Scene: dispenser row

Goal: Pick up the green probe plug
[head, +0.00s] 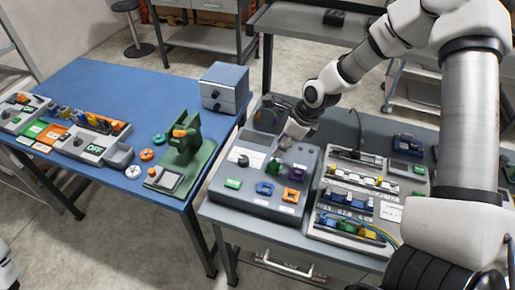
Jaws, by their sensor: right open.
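The fingers are small and partly hide the area. A purple plug (299,171), a blue square socket (265,188) and an orange one (291,195) are on the same panel. Another green piece (369,233) sits in the front row of the rack to the right. My left gripper is not in view.
The rack (318,226) with coloured plugs and cables stands right of the panel. A blue table (105,90) on the left holds a green press-like fixture (190,150) and a grey drawer box (225,88). A gap separates the two tables.

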